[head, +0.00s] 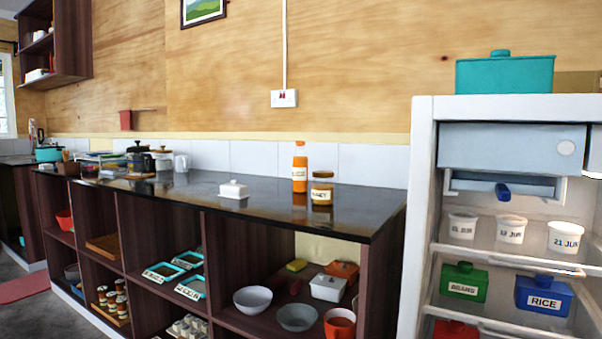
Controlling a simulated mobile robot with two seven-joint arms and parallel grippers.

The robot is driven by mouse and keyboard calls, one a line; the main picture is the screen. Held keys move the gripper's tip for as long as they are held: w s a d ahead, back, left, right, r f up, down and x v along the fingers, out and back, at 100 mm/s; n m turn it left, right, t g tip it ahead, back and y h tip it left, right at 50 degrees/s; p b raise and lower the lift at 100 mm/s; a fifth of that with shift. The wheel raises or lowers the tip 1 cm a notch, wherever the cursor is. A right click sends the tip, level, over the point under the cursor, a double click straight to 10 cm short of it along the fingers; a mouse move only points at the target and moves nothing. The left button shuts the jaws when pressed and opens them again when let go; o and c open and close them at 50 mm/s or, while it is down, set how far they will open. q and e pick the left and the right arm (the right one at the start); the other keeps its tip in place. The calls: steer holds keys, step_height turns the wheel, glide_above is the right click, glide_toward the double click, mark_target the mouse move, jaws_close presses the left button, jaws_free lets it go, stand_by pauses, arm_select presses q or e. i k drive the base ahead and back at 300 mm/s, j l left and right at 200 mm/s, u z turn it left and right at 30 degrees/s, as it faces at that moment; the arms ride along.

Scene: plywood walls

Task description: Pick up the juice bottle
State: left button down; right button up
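The juice bottle (300,168) is orange with an orange cap and a pale label. It stands upright on the dark glossy countertop (262,214), towards the right end and close to the tiled wall. A honey jar (322,188) with a tan lid stands just in front and to the right of it; I cannot tell whether the two touch. Neither of my grippers shows in the head view.
A white butter dish (233,190) sits left of the bottle on the counter. A French press (139,158) stands further left. Open shelves below hold bowls (253,299) and boxes. An open white fridge (420,200) stands at the right. The counter's front edge is clear.

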mark_target(300, 160)
steer(key=j+z, duration=0.15)
steer(key=z, duration=0.25)
steer(key=i+j+z, duration=0.1)
steer(key=z, duration=0.25)
steer(key=j+z, duration=0.4)
steer(key=k+j+z, duration=0.1)
steer(key=j+z, duration=0.25)
steer(key=j, duration=0.65)
steer(key=k+j+z, duration=0.1)
steer(key=j, duration=0.3)
